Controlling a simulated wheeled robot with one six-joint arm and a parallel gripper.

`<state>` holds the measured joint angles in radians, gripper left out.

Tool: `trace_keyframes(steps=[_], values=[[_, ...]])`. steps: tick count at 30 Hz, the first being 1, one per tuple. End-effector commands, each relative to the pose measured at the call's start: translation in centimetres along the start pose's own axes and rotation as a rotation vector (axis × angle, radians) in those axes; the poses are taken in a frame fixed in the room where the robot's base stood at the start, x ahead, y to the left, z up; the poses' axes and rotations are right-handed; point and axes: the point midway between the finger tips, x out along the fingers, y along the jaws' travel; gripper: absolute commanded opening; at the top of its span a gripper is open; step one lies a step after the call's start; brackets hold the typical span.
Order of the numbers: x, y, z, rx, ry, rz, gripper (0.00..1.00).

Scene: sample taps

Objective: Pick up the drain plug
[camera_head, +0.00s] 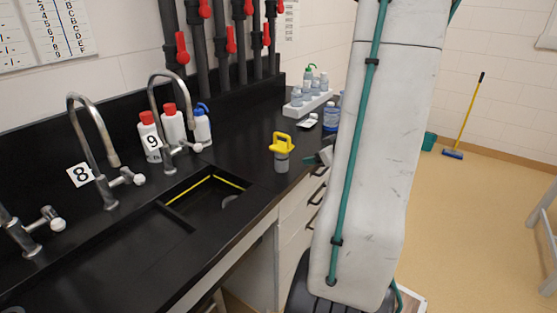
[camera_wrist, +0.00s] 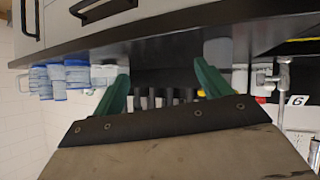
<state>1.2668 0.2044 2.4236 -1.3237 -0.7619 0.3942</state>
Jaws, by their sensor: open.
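The drain plug (camera_head: 282,153) stands upright on the black counter, right of the sink opening. It has a yellow loop handle on a grey cylindrical body. My gripper (camera_head: 318,158) is at the counter's front edge, just right of the plug and apart from it, mostly hidden by my arm. In the wrist view, which looks upside down, the green fingers of my gripper (camera_wrist: 161,72) are spread with nothing held between them. A grey cylinder, apparently the plug's body (camera_wrist: 217,48), shows by the right finger.
The sink (camera_head: 205,203) opens in the counter left of the plug. Taps (camera_head: 165,110) and red-capped bottles (camera_head: 172,125) stand behind it. Drawer handles (camera_head: 314,196) project below the counter edge.

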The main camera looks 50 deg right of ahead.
Motion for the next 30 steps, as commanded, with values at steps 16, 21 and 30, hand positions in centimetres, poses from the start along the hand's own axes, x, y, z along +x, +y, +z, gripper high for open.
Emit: trace_keyframes(steps=[16, 21, 30], values=[[-0.6, -6.4, -5.1, 0.029, 0.315, -0.355, 0.76], [1.2, -7.0, -5.6, 0.029, 0.313, -0.353, 0.76], [4.9, -8.2, -6.7, 0.028, 0.313, -0.351, 0.76]])
